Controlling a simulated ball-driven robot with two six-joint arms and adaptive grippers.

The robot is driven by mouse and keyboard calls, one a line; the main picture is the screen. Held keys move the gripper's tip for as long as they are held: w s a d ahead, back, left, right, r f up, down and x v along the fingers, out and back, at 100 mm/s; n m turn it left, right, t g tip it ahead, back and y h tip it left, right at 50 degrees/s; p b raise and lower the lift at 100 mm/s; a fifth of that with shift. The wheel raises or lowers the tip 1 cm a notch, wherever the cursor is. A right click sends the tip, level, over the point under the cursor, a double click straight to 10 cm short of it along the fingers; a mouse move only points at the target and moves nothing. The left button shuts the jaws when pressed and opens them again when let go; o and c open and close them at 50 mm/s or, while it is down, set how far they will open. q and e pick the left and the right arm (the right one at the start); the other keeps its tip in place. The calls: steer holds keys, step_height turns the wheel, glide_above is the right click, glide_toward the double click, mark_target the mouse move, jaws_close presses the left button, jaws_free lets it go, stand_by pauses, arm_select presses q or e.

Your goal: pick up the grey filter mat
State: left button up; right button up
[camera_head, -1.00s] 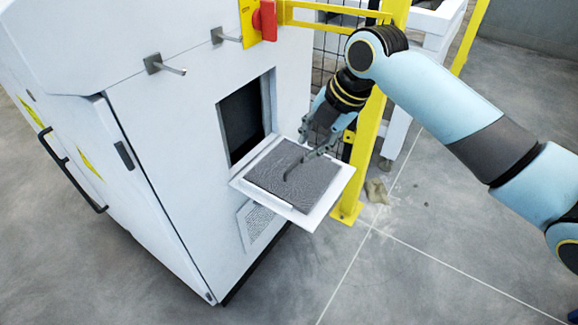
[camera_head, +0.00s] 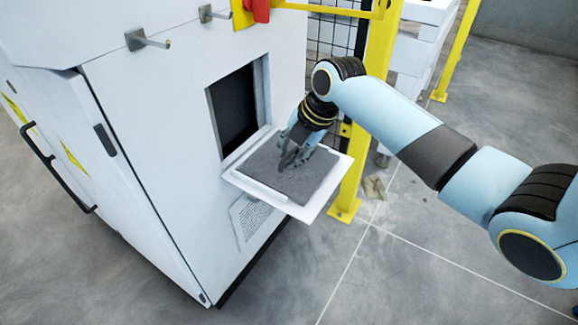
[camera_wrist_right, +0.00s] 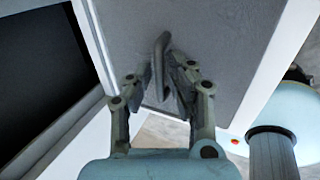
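The grey filter mat (camera_head: 314,184) lies flat on a white tray (camera_head: 306,212) that sticks out below a dark opening in the white cabinet. In the right wrist view the mat (camera_wrist_right: 225,45) fills the upper middle, with a bent grey handle (camera_wrist_right: 160,62) standing up from it. My right gripper (camera_head: 291,162) is low over the middle of the mat. In the wrist view its fingers (camera_wrist_right: 162,85) stand on either side of the handle, very close to it. Whether they press on it cannot be told. My left gripper is not in view.
The white cabinet (camera_head: 170,150) has a dark opening (camera_head: 238,110) just behind the tray. Two metal hooks (camera_head: 148,40) stick out above. A yellow post (camera_head: 372,120) stands close to the right of the tray, near my right arm. The floor in front is clear.

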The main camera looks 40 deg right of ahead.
jaws_close()
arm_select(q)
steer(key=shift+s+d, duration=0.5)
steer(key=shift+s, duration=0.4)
